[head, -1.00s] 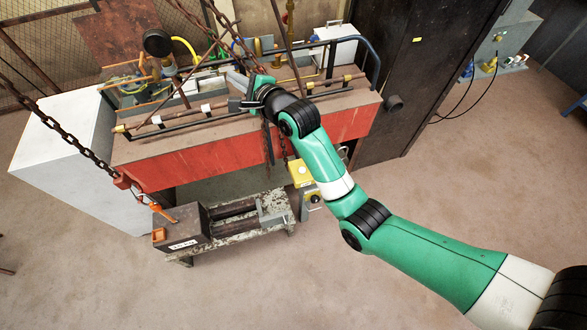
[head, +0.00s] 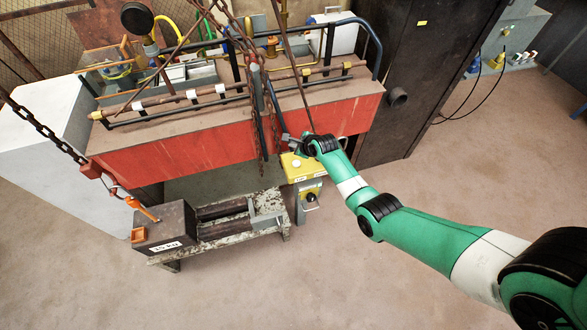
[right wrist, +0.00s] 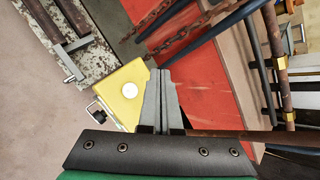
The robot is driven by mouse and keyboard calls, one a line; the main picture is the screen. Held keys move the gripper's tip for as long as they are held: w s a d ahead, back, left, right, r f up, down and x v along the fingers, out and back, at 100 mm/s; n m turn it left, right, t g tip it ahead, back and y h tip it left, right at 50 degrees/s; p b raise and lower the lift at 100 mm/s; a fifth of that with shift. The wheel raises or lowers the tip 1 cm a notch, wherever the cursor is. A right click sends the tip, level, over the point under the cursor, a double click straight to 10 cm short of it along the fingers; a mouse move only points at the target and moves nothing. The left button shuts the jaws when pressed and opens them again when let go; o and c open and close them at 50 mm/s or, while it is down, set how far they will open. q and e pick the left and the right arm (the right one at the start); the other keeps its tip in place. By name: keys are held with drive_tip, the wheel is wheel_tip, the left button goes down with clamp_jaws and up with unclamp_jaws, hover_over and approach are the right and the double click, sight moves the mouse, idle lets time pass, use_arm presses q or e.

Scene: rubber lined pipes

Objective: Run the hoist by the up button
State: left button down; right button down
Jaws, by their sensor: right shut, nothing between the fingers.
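A yellow control box (head: 298,167) stands beside the bench, below the red trough. In the right wrist view the yellow box (right wrist: 118,82) shows a round white button (right wrist: 130,90) on its face; I cannot read any up marking. My right gripper (head: 287,140) is just above and behind the box, apart from it as far as I can tell. In the right wrist view its shut, empty fingers (right wrist: 160,74) point past the right side of the box. A rusty chain (head: 45,130) with an orange hook (head: 142,208) hangs at the left. My left gripper is out of view.
A dark labelled block (head: 165,230) sits on the worn bench (head: 220,240). Chains (head: 258,110) and dark hoses hang close to my right gripper, before the red trough (head: 200,145). A dark cabinet (head: 400,130) stands at the right. The front floor is clear.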

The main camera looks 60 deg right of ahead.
sight(298, 165)
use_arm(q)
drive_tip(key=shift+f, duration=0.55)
use_arm(e)
drive_tip(key=shift+s+d+f, duration=0.65)
drive_tip(key=shift+s+d, duration=0.05)
drive_tip(key=shift+d, duration=0.2)
